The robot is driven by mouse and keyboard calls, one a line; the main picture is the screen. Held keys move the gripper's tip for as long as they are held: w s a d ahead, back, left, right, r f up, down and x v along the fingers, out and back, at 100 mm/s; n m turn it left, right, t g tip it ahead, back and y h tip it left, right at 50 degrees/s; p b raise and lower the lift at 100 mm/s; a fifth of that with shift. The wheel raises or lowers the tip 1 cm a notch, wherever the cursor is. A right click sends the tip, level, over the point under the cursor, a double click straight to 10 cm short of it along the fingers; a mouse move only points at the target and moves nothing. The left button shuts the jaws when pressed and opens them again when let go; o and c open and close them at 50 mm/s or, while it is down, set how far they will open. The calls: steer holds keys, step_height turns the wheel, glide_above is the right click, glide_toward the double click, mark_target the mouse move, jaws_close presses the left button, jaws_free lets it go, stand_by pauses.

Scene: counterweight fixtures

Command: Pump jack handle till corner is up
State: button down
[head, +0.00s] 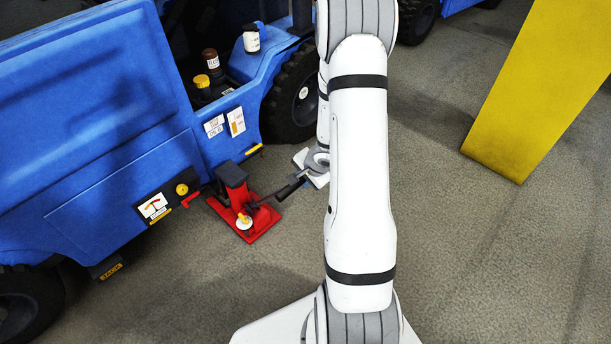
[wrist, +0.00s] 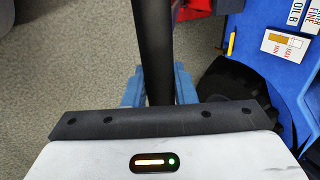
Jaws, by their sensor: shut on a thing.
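The red jack (head: 245,217) stands on the floor beside the blue vehicle, with its dark post under the vehicle's lower edge. Its black handle (head: 290,189) slopes up to the right from the jack toward my gripper (head: 306,173). My arm partly hides the gripper in the head view. In the wrist view the dark handle (wrist: 155,50) runs between the two blue fingers of my gripper (wrist: 157,90), which is shut on it. A bit of the red jack (wrist: 191,9) shows at the top there. The vehicle's corner (head: 215,165) is above the jack; its exact height is hard to tell.
The blue vehicle (head: 95,90) fills the left, with a gauge plate (head: 155,206) and a dark wheel (head: 295,95) near the jack. Bottles (head: 251,39) stand on its ledge. A yellow post (head: 540,90) stands at right. Floor between is clear.

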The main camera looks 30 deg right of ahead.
steer(key=s+d+f+t+y+b, duration=0.1)
steer(key=s+f+b, duration=0.6)
steer(key=b, duration=1.1)
steer(key=shift+s+d+f+t, duration=0.3)
steer(key=shift+s+d+t, duration=0.25)
steer(key=shift+d+t, duration=0.4)
steer(key=s+d+f+t, duration=0.2)
steer(key=s+f, duration=0.4)
steer(key=f, duration=0.3)
steer(key=shift+f+y, duration=0.2)
steer(key=shift+y, duration=0.2)
steer(key=shift+d+t, duration=0.1)
steer(key=shift+t, duration=0.15)
